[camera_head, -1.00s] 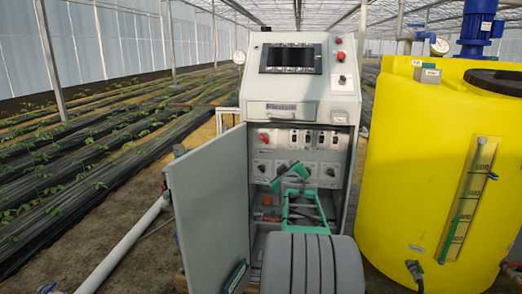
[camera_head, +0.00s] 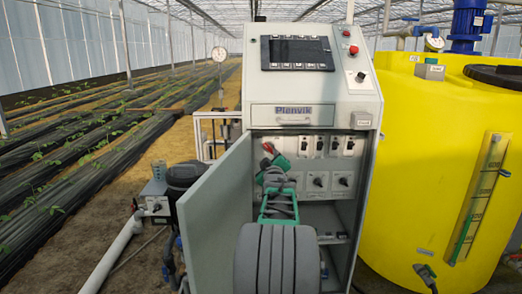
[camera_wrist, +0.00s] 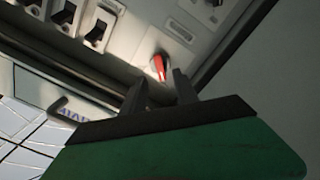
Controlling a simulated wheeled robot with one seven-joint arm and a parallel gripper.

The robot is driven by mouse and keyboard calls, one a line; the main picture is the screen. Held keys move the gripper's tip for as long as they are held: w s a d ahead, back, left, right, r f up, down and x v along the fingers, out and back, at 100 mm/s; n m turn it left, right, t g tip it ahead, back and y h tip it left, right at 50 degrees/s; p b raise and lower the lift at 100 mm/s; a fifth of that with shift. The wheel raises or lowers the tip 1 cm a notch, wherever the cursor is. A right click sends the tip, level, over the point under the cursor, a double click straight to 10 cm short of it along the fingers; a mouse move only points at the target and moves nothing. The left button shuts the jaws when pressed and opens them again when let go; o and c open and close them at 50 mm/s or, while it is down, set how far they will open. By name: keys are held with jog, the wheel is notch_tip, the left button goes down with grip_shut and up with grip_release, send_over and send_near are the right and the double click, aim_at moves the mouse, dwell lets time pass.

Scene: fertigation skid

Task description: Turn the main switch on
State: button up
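The main switch appears to be a red rotary handle (camera_head: 267,147) at the upper left of the panel inside the open cabinet. It also shows in the wrist view (camera_wrist: 159,67), just ahead of my fingertips. My gripper (camera_wrist: 158,84) has its two dark fingers apart, one on each side of the red handle's line. The handle shows in the gap at the tips; I cannot tell whether the fingers touch it. In the head view my gripper (camera_head: 271,160) is right at the switch and partly covers the panel below it. The handle's exact position marking is not readable.
The cabinet (camera_head: 312,90) has its door (camera_head: 215,215) swung open at left, close beside my arm. Black rocker switches (camera_wrist: 97,31) and rotary knobs (camera_head: 318,181) sit near the handle. A yellow tank (camera_head: 430,160) stands close at right.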

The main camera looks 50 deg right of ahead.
aim_at(270, 150)
jog(key=x, duration=0.7)
jog(key=shift+c, duration=0.3)
grip_shut()
